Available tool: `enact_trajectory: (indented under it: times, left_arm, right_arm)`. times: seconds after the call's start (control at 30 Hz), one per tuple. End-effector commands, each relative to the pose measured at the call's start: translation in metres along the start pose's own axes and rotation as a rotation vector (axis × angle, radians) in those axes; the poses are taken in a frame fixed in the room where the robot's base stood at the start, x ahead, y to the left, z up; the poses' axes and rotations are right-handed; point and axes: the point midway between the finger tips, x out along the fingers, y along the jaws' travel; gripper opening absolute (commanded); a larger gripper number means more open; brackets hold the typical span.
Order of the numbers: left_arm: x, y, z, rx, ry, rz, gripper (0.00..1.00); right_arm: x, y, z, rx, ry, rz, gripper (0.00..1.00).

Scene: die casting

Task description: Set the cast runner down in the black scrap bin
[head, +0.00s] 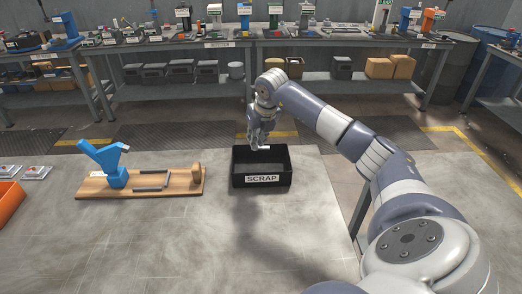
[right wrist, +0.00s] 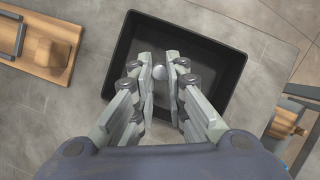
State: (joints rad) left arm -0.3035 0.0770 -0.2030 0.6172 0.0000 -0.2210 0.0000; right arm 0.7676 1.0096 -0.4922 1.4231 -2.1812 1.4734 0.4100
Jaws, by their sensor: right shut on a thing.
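The black scrap bin (head: 262,181) stands on the grey table, labelled SCRAP on its front; its inside looks empty. My right gripper (head: 259,146) is over the bin's back left part, pointing down. It is shut on a small light grey piece, the cast runner (head: 264,147), whose end shows beside the fingertips. In the right wrist view the fingers (right wrist: 164,75) close around the runner (right wrist: 160,73), above the open bin (right wrist: 228,62). Most of the runner is hidden by the fingers. My left gripper is not in view.
Left of the bin is a wooden board (head: 98,190) with a blue fixture (head: 112,168) and a metal frame. An orange bin (head: 8,205) and small flat parts (head: 36,172) are at the far left. The table in front of the bin is clear.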

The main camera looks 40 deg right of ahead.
Motion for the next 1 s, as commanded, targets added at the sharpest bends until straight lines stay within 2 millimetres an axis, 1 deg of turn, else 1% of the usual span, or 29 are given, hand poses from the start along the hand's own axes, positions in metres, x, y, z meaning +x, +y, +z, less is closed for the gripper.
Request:
enact_trajectory:
  times: [0.17,0.27,0.37,0.6,0.83,1.0]
  left_arm:
    - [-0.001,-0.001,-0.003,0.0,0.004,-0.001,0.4]
    - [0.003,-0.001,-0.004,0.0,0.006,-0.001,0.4]
    - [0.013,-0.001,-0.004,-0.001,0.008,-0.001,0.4]
    - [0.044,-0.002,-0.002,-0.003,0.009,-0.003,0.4]
    - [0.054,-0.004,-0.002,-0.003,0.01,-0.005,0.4]
    - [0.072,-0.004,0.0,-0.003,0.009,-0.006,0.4]
  right_arm:
    - [0.0,0.001,-0.001,-0.041,0.002,0.029,0.0]
    - [0.005,0.0,-0.003,-0.055,0.004,0.037,0.0]
    - [0.016,0.0,-0.008,-0.059,0.004,0.039,0.0]
    - [0.054,0.0,-0.024,-0.059,0.003,0.039,0.0]
    - [0.068,-0.001,-0.029,-0.059,0.002,0.038,0.0]
    - [0.09,-0.001,-0.039,-0.059,0.003,0.039,0.0]
